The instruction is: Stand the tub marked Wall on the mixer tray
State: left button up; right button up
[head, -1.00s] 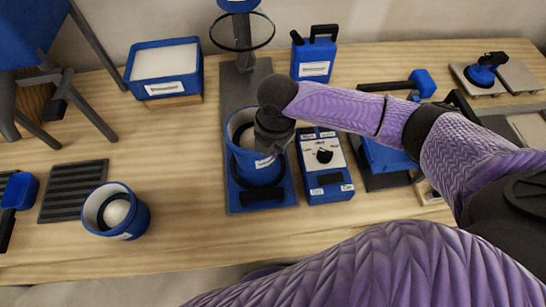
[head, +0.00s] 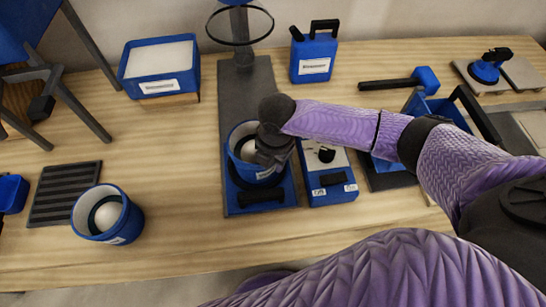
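A blue tub (head: 238,163) with a pale heap inside stands upright over the front of the mixer tray (head: 232,199), within a dark ring. Its label is too small to read, and I cannot tell whether its base touches the tray. My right gripper (head: 270,153) is at the right side of its rim and appears shut on it; the fingers are mostly hidden. A second blue tub (head: 132,221), also with a pale heap and an unreadable label, stands on the table to the left. My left gripper is not in view.
A control box with a dial (head: 335,191) stands close to the tray's right. Behind are a blue bin (head: 160,84), a blue canister (head: 314,58) and a mallet (head: 425,78). A ribbed dark mat (head: 62,194) lies at left. The table between the left tub and tray is clear.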

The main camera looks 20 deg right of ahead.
pick_arm(q)
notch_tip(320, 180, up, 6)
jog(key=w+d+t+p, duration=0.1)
jog(key=p, duration=0.5)
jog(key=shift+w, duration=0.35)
pick_arm(e)
notch_tip(320, 180, up, 12)
jog(key=shift+s+d, duration=0.15)
jog(key=shift+s, duration=0.1)
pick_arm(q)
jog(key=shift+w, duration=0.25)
pick_arm(e)
jog(key=shift+r, duration=0.1)
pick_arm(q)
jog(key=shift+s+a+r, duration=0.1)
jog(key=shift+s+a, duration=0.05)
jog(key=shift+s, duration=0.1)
